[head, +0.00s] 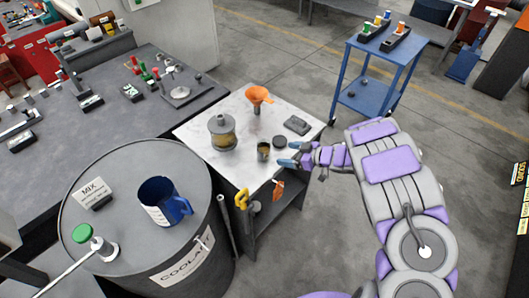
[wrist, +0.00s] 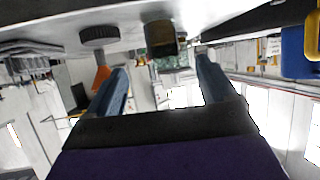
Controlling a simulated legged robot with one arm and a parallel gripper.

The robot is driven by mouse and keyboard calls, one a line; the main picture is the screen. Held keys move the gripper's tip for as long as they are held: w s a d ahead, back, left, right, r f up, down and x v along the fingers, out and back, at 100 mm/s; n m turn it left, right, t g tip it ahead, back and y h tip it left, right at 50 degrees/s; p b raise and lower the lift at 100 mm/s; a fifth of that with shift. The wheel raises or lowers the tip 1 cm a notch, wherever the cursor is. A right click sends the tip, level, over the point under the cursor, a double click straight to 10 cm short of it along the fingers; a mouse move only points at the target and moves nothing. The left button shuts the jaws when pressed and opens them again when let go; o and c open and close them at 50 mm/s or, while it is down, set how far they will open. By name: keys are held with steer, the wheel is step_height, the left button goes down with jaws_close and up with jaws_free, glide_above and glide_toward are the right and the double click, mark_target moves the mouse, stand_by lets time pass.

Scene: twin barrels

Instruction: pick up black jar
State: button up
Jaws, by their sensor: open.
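A small dark jar (head: 263,151) stands upright on the white-topped cart (head: 190,131), near its front right edge. It also shows in the wrist view (wrist: 162,38), top centre, where the picture looks upside down, with a brownish opening or face. My gripper (head: 285,153) is open at the cart's right edge, its two blue fingers pointing left toward the jar. In the wrist view the jar lies ahead, between the lines of the fingers (wrist: 162,66), with nothing held.
A barrel (head: 150,245) with a blue jug (head: 163,203) stands at front left. A blue cart (head: 369,103) stands behind; floor between is clear.

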mark_target(269, 152)
steer(key=b+x, duration=0.1)
steer(key=x, duration=0.6)
steer(key=shift+w, duration=0.1)
steer(key=shift+b+x, duration=0.9)
steer(key=shift+x, duration=1.7)
steer(key=shift+f, duration=0.1)
steer(key=shift+c, duration=0.5)
steer(key=c, duration=1)
